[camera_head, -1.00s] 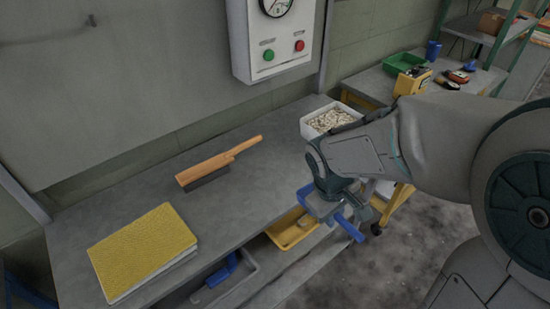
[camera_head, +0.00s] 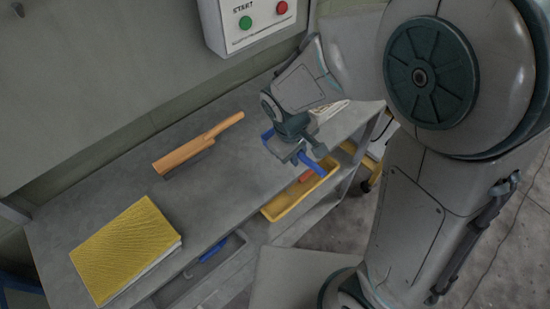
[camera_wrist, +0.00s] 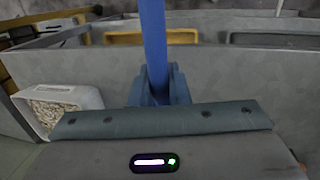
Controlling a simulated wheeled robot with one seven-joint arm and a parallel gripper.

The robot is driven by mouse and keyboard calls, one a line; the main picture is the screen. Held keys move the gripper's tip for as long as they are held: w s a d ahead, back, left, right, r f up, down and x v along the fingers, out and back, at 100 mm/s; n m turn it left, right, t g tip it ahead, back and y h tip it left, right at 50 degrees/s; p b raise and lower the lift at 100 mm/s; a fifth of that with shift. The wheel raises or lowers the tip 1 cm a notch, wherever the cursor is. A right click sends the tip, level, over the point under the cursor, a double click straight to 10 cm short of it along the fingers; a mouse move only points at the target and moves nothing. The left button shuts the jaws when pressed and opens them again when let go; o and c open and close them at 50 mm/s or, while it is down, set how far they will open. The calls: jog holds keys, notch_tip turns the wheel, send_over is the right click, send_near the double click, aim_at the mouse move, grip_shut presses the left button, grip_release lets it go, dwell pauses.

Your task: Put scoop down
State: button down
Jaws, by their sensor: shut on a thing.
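The blue scoop is in my gripper (camera_head: 299,158), which is shut on it. In the head view a blue part of the scoop (camera_head: 312,164) sticks out toward the front edge of the grey bench (camera_head: 235,185), and more blue shows on the gripper's other side. In the wrist view a straight blue bar of the scoop (camera_wrist: 154,42) runs up from between the fingers (camera_wrist: 158,90). The gripper appears over the front part of the bench top. I cannot tell whether the scoop touches the bench; much of it is hidden.
A wooden-handled brush (camera_head: 198,144) and a yellow-topped pad (camera_head: 122,248) lie on the bench. A white tub of pale pieces (camera_wrist: 58,98) stands at left in the wrist view. A yellow bin (camera_head: 292,207) and grey bin (camera_head: 190,290) sit below. The bench middle is clear.

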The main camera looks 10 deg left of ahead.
send_over(278, 170)
jog(key=f, duration=0.3)
jog(key=shift+s+a+f+p, duration=0.1)
jog(key=shift+a+f+p, duration=0.15)
jog(key=shift+p, duration=0.15)
jog(key=shift+s+a+x, duration=0.1)
jog(key=shift+a+x, duration=0.05)
jog(key=shift+x, duration=0.8)
jog(key=shift+s+a+x, duration=0.15)
jog(key=shift+a+x, duration=0.05)
jog(key=shift+x, duration=0.75)
jog(key=shift+f, duration=0.15)
jog(key=shift+f, duration=0.15)
jog(key=c, duration=1.4)
grip_release()
jog(key=v, duration=1.2)
jog(key=shift+w+d+r, duration=0.1)
jog(key=shift+r, duration=0.15)
